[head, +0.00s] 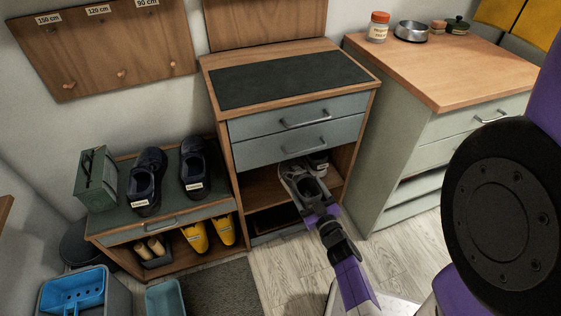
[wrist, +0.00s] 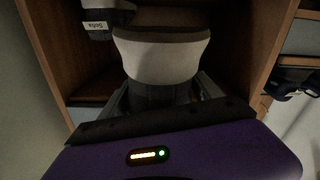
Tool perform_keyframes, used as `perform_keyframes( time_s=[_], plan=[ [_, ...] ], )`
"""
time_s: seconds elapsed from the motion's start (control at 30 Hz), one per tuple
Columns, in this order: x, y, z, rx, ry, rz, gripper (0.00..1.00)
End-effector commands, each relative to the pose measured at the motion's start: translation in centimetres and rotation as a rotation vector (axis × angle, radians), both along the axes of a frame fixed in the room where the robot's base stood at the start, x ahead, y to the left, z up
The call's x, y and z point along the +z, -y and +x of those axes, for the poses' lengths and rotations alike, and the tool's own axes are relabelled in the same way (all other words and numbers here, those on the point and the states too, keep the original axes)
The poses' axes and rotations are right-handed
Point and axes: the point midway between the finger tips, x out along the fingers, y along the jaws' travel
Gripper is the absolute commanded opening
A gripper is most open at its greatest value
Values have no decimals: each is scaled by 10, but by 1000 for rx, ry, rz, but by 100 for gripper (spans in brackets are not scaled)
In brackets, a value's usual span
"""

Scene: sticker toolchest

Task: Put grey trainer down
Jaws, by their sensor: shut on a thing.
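The grey trainer (head: 291,178) is inside the open compartment below the drawers of the wooden chest (head: 236,147). My gripper (head: 314,205) reaches in from the front and is shut on the trainer's heel end. In the wrist view the pale heel (wrist: 160,57) sits between the fingers (wrist: 163,93). A second grey shoe (head: 318,164) with a white name label stands just right of it, and shows at upper left in the wrist view (wrist: 105,18). I cannot tell whether the held trainer's sole touches the shelf (head: 262,190).
A low bench (head: 165,218) at left bears dark shoes (head: 146,182) and a green box (head: 96,180), with yellow shoes (head: 195,235) below. The chest's side panels (wrist: 270,45) flank my gripper closely. A pale green cabinet (head: 385,150) stands at right.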

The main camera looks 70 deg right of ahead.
Motion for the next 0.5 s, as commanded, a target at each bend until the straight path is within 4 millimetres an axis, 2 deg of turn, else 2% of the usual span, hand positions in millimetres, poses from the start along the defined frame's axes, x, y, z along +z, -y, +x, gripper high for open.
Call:
perform_keyframes(
  time_s=[0.5],
  plan=[
    [-2,94,78,1,2,-9,18]
  ],
)
